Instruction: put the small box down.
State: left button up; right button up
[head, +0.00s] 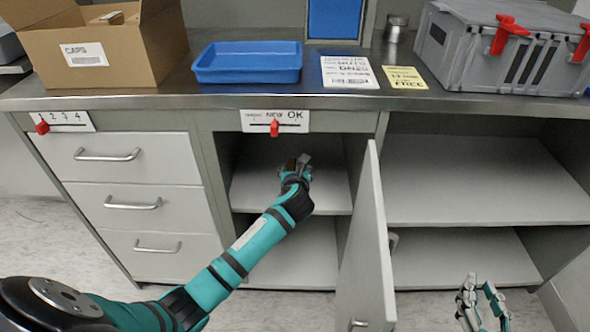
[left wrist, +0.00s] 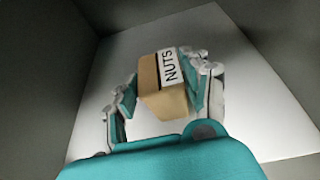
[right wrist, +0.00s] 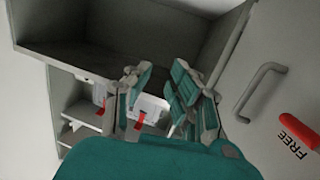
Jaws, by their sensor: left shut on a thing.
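The small brown box (left wrist: 163,88) with a white NUTS label sits between the fingers of my left gripper (left wrist: 165,80) in the left wrist view. The gripper is shut on it. In the head view my left gripper (head: 298,166) is inside the open middle cabinet, over its upper shelf (head: 262,188); the box is mostly hidden there by the hand. I cannot tell whether the box touches the shelf. My right gripper (head: 482,298) is at the lower right, with fingers apart and empty; it also shows in the right wrist view (right wrist: 158,82).
The cabinet door (head: 366,250) stands open to the right of my left arm. Drawers (head: 135,160) are at left, open shelves (head: 470,180) at right. On the counter are a carton (head: 100,55), a blue tray (head: 248,75) and a grey case (head: 490,60).

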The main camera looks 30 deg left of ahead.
pick_arm(q)
jog(key=o, duration=1.3)
jog(key=shift+f, duration=0.1)
jog(key=shift+o, duration=0.2)
